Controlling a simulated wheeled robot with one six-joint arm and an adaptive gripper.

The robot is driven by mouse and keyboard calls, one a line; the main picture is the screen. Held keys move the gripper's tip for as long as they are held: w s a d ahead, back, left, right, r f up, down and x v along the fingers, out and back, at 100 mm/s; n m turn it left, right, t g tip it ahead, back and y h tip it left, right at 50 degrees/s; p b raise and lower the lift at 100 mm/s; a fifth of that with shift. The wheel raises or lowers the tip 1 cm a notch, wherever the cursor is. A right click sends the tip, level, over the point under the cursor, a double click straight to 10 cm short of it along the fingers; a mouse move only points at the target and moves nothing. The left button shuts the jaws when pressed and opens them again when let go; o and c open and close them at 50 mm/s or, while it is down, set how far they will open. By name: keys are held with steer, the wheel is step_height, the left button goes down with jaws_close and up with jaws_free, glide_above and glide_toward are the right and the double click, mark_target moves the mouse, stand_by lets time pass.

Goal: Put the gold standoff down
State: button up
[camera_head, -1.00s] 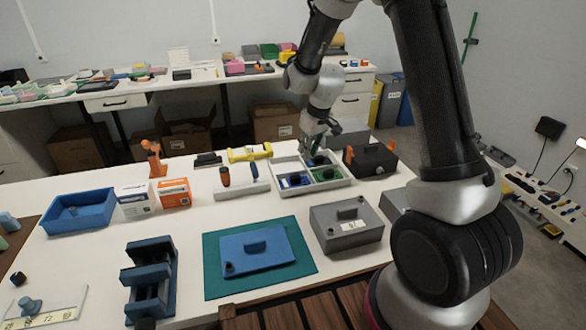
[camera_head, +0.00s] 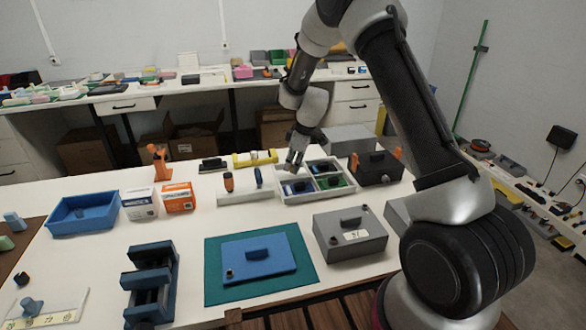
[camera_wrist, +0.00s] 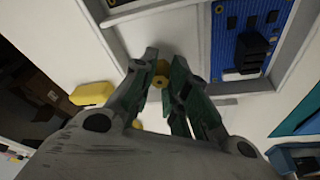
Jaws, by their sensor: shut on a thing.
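My gripper (camera_head: 292,164) is over the left back side of the white divided tray (camera_head: 279,193) in the head view. In the wrist view its dark green fingers (camera_wrist: 166,68) are shut on the gold standoff (camera_wrist: 160,82), a small gold ring shape between the fingertips. In that view the standoff appears over white surface just outside the tray rim (camera_wrist: 240,87). I cannot tell whether it touches anything below. The standoff is too small to make out in the head view.
A blue circuit board (camera_wrist: 238,45) lies in a tray compartment. A yellow tool (camera_head: 256,157) lies left of the tray, and an orange-handled holder (camera_head: 246,192) stands in front of it. A dark toolbox (camera_head: 375,170) stands to the right.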

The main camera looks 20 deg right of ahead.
steer(key=shift+f, duration=0.65)
steer(key=shift+f, duration=0.15)
steer(key=o, duration=0.8)
